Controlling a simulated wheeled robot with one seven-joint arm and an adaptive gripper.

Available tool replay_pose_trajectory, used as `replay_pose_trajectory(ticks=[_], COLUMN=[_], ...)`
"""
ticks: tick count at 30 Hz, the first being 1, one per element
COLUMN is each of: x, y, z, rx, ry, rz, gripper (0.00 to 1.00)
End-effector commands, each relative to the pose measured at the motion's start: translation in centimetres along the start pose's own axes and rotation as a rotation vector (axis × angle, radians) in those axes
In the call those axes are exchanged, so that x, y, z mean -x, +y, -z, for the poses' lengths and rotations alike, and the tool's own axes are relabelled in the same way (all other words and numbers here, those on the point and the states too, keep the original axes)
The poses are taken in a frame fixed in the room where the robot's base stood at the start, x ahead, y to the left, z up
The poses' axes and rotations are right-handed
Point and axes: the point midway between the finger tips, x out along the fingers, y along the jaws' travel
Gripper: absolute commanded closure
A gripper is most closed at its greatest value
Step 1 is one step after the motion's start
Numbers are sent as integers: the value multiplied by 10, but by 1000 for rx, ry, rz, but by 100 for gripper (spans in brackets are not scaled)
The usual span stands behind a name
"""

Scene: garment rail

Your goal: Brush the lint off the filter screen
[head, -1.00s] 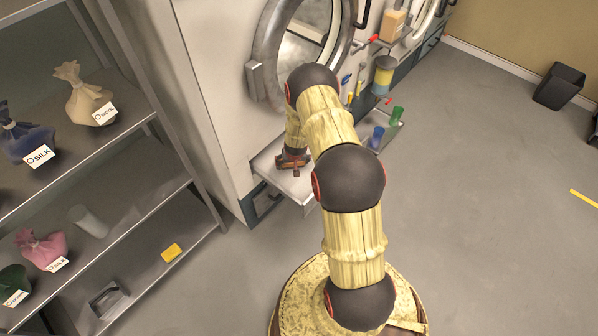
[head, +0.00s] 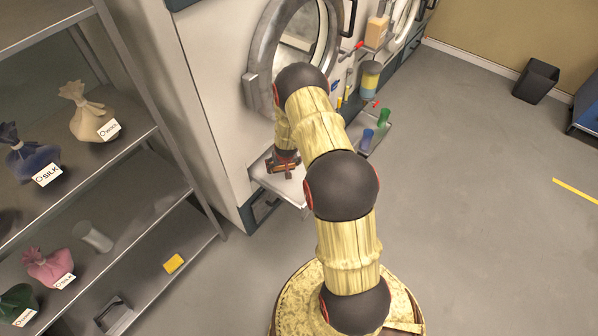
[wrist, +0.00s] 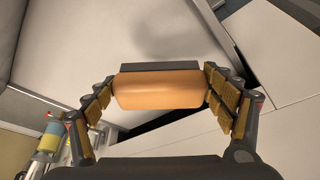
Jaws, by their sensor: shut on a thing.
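My gripper (wrist: 160,92) is shut on a tan, rounded block with a dark strip along one side, which looks like the brush (wrist: 160,90). In the head view my gripper (head: 284,165) is low in front of the washer, over a pale pulled-out tray or drawer (head: 290,190) below the round door. In the wrist view a pale grey flat surface (wrist: 120,35) lies beyond the brush. I cannot make out a filter screen or lint for certain, nor whether the brush touches the surface.
The machine's round door (head: 262,60) is above my gripper. A side holder with a green cup (head: 383,117) and a blue cup (head: 366,140) is to the right. A shelf (head: 150,230) with cloth bags stands at left. Floor at right is clear up to a black bin (head: 537,80).

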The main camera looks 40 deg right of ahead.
Motion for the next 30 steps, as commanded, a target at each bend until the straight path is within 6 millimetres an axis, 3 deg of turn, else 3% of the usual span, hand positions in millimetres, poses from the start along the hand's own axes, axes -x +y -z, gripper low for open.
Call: replay_pose_trajectory(ticks=[7,30], x=[18,18], y=[2,2], z=[10,10], rx=[3,4], ry=[1,1], rz=[2,2], gripper=[45,45])
